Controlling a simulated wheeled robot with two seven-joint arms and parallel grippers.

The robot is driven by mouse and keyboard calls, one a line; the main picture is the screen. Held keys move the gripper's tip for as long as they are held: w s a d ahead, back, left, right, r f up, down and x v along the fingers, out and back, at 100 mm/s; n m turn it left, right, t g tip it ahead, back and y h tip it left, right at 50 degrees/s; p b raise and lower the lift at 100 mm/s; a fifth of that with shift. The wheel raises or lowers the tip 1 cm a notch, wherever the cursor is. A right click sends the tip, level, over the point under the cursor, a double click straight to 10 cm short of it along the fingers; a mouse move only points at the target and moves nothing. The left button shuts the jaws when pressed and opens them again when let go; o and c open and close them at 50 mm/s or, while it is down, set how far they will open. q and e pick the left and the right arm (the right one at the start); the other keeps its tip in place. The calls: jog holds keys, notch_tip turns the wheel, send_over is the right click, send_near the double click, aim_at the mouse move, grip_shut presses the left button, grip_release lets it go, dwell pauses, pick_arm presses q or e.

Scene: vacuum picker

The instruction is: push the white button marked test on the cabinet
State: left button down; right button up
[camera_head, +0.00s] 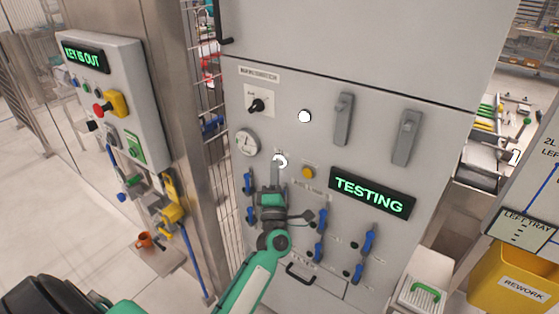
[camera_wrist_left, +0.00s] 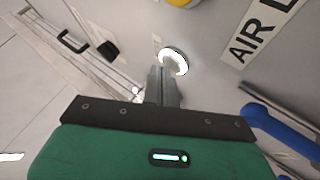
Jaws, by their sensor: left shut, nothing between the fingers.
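The grey cabinet (camera_head: 390,75) stands in front of me. A white round button (camera_head: 282,160) with a bright ring is on its panel, partly hidden by my left gripper (camera_head: 278,163). In the left wrist view the white button (camera_wrist_left: 175,60) shows just beyond the tips of my left gripper (camera_wrist_left: 160,72). The gripper is shut and empty, with its tips at the button's edge; I cannot tell whether they touch. I cannot read a label on this button. A green-lit display (camera_head: 372,194) on the cabinet reads TESTING. My right gripper is out of view.
A white round lamp or button (camera_head: 305,116), grey handles (camera_head: 343,118), a gauge (camera_head: 246,143), a yellow button (camera_head: 308,172) and blue valve levers (camera_head: 320,249) surround the spot. A control box (camera_head: 118,90) reading KEY IS OUT is left; a yellow REWORK bin (camera_head: 515,280) is right.

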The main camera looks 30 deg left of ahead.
pick_arm(q)
jog(key=s+p, duration=0.1)
jog(key=s, duration=0.5)
jog(key=shift+a, duration=0.25)
dwell(0.5)
